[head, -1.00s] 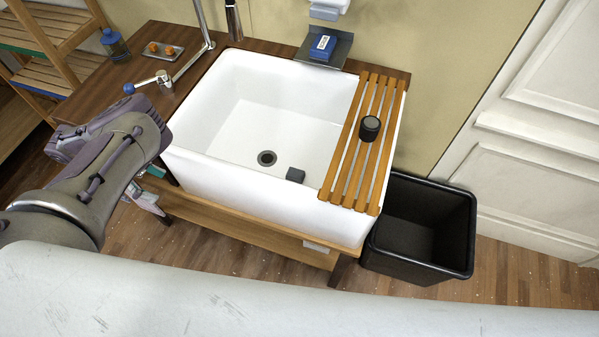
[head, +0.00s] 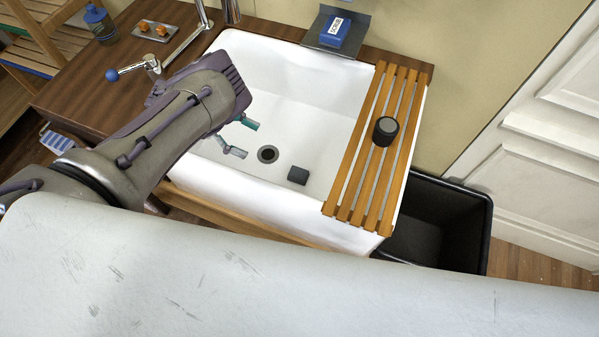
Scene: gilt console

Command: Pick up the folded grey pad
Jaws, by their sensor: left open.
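The folded grey pad (head: 298,175) is a small dark grey block on the floor of the white sink (head: 310,118), to the right of the round drain. My left gripper (head: 243,138) is over the left part of the sink, its two fingertips apart with nothing between them. It is up and to the left of the pad, not touching it. Part of the gripper is hidden behind my own left arm. My right gripper is not in view.
A slatted wooden rack (head: 350,185) lies across the sink's right side, with a dark round puck (head: 385,131) on it. A black bin (head: 440,225) stands to the right. The drain (head: 268,154) is left of the pad. A faucet (head: 185,45) rises behind my arm.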

